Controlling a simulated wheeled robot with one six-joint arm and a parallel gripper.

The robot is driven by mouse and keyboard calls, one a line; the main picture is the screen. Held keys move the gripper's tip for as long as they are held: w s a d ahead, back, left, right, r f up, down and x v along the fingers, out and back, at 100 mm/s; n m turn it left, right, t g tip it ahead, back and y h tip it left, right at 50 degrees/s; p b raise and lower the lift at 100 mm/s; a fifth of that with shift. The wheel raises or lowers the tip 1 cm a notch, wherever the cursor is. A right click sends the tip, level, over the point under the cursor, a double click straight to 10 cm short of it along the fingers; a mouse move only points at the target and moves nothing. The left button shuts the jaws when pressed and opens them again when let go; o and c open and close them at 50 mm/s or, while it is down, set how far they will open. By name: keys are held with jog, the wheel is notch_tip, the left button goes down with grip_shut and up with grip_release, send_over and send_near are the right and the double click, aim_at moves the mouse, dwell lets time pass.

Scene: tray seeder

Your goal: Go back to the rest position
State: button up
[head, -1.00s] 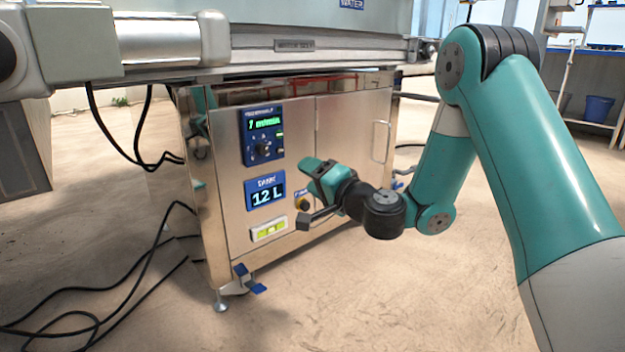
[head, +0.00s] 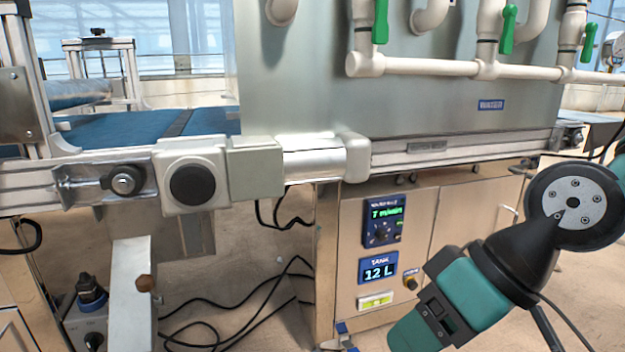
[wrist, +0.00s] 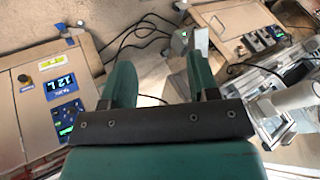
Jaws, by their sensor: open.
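My arm is folded in at the lower right of the head view, its teal wrist part in front of the steel cabinet (head: 425,238). In the wrist view my gripper (wrist: 160,82) shows two teal fingers standing well apart, with nothing between them. It is open and empty, pointing past the cabinet (wrist: 30,120) towards the floor. In the head view the fingertips are out of the picture. The cabinet carries a speed display (head: 384,220) and a tank display (head: 378,267) reading 12 L.
A conveyor with a blue belt (head: 120,130) and a metal rail runs above the cabinet. White pipes with green valve handles (head: 507,30) sit on the tank above. Black cables (head: 235,325) lie on the floor. A grey control box (head: 88,318) stands at the lower left.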

jog(key=s+d+r+g+h+p, duration=0.1)
jog(key=s+d+r+h+p, duration=0.2)
jog(key=s+d+r, duration=0.15)
notch_tip(320, 180, up, 37)
jog(key=a+p, duration=0.1)
jog(key=p, duration=3.5)
jog(key=shift+s+f+p, duration=0.15)
jog(key=shift+s+p, duration=0.05)
jog(key=shift+p, duration=0.2)
